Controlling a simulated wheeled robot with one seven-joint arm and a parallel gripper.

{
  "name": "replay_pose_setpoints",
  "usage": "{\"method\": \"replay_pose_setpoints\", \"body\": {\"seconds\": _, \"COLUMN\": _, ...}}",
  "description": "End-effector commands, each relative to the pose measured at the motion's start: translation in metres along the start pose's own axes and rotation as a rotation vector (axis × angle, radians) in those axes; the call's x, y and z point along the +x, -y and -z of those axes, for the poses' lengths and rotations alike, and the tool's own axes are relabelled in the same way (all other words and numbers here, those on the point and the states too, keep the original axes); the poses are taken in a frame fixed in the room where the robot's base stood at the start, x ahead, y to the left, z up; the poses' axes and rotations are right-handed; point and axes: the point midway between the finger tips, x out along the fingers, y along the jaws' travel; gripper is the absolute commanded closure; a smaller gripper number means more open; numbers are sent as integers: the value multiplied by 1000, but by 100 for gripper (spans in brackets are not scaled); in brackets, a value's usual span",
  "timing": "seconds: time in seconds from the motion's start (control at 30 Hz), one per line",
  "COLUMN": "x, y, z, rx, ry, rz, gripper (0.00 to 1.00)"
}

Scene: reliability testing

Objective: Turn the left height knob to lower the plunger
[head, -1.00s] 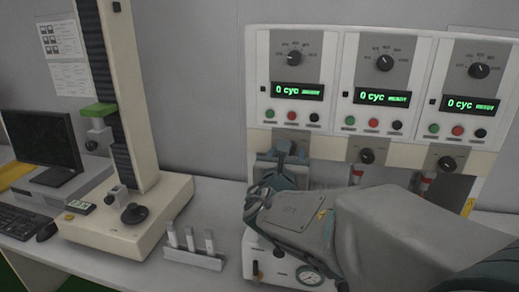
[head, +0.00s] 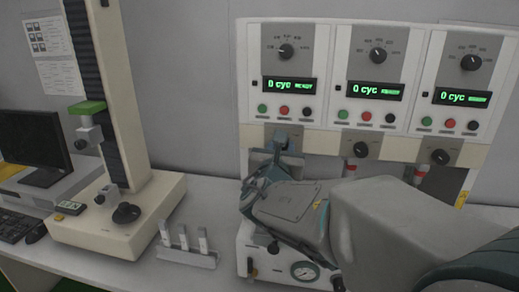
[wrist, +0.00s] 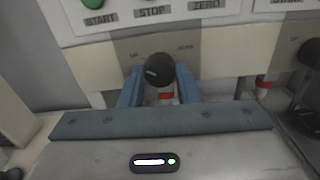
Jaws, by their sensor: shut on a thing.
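The left height knob (wrist: 159,70) is a round black knob with a pale pointer mark, on a grey plate (wrist: 127,50) between lettering at left and right. The two blue fingers of my gripper (wrist: 160,88) are shut on it, one on each side. Below the knob, the red and white plunger (wrist: 166,95) shows between the fingers in the wrist view. Its lower part is hidden by my gripper body.
Two more stations stand to the right, with knobs (head: 361,150) and (head: 440,157). Above are displays reading 0 cyc (head: 290,85) and coloured buttons (head: 283,111). A pressure gauge (head: 305,271) is below my gripper. A small rack (head: 187,257) and a tall column tester (head: 110,215) stand left.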

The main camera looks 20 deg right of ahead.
Motion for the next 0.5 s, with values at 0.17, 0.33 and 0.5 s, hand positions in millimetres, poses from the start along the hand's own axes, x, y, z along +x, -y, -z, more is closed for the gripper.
{"method": "replay_pose_setpoints", "body": {"seconds": 0.17, "x": 0, "y": 0, "z": 7, "rx": 95, "ry": 3, "rz": -1, "gripper": 93}}
{"method": "replay_pose_setpoints", "body": {"seconds": 0.33, "x": 0, "y": 1, "z": 9, "rx": 236, "ry": 4, "rz": 0, "gripper": 93}}
{"method": "replay_pose_setpoints", "body": {"seconds": 0.5, "x": 0, "y": 0, "z": 10, "rx": 395, "ry": 3, "rz": -2, "gripper": 93}}
